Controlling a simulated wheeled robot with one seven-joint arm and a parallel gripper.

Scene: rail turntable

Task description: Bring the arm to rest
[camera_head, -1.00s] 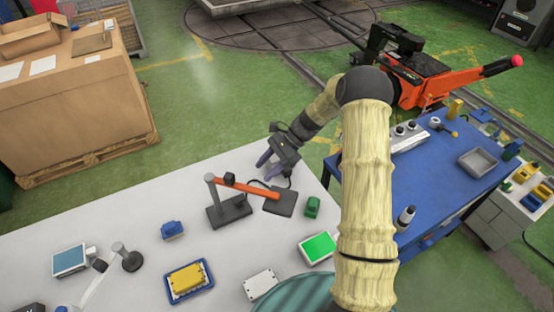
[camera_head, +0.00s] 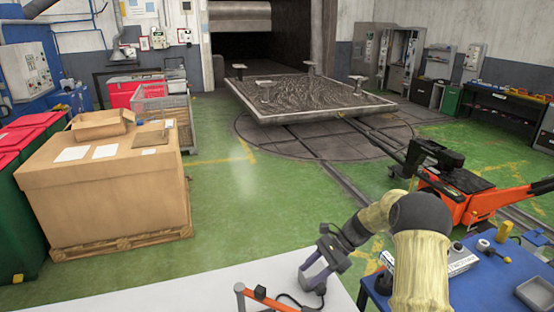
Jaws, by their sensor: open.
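My arm comes up from the bottom right in a pale yellow ribbed sleeve and bends at a dark joint. My gripper (camera_head: 314,277) is at its end, over the far right part of the white table (camera_head: 190,294). Its purple-grey fingers are apart, with nothing seen between them. The top of a stand with an orange bar (camera_head: 262,295) shows just left of and below the gripper. Whether the gripper touches anything there I cannot tell.
A blue workbench (camera_head: 485,285) stands at right, with an orange machine (camera_head: 455,207) behind it. A large cardboard box (camera_head: 105,195) sits on a pallet at left. A raised platform (camera_head: 310,97) stands at the back. The green floor (camera_head: 265,205) between is clear.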

